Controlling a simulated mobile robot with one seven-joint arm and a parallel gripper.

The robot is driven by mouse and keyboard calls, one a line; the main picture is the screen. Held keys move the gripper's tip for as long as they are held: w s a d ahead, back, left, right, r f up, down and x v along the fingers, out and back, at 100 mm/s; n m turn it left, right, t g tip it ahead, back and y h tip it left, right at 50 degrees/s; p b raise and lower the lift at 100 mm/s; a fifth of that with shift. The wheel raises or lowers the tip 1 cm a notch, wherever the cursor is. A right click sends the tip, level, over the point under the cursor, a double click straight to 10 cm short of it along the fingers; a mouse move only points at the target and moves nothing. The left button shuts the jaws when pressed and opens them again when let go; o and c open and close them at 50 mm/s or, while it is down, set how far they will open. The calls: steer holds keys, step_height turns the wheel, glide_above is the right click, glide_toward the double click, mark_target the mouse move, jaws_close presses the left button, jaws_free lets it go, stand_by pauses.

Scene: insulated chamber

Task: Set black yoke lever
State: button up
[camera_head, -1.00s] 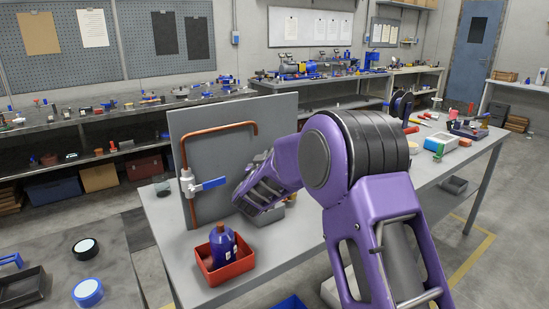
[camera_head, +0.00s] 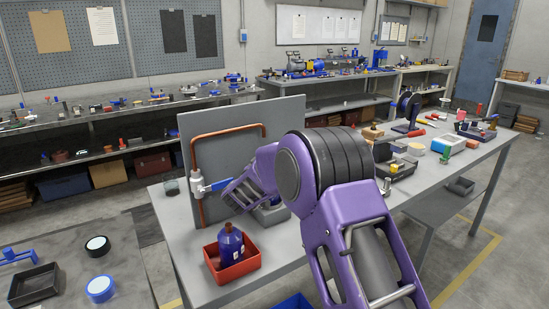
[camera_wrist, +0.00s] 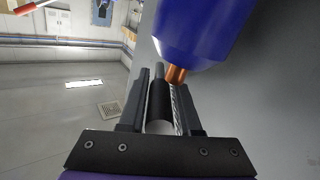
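No lever that I can clearly name as the black yoke lever shows in the head view. A grey panel (camera_head: 228,145) carries a copper pipe (camera_head: 195,160) and a valve with a blue lever handle (camera_head: 216,185). My gripper (camera_head: 234,198) is in front of the panel, right of this valve, its tips hidden. In the wrist view, the two dark fingers of my gripper (camera_wrist: 160,103) are apart, with a black cylinder (camera_wrist: 159,101) between them. Whether they touch it I cannot tell. A large blue body (camera_wrist: 197,30) and a copper piece (camera_wrist: 175,75) are close above right.
A red bin (camera_head: 234,270) holding a dark blue bottle (camera_head: 230,243) stands on the bench in front of the panel. The bench (camera_head: 283,245) has bare room around the bin.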

steer(key=o, duration=0.3)
steer(key=shift+d, duration=0.1)
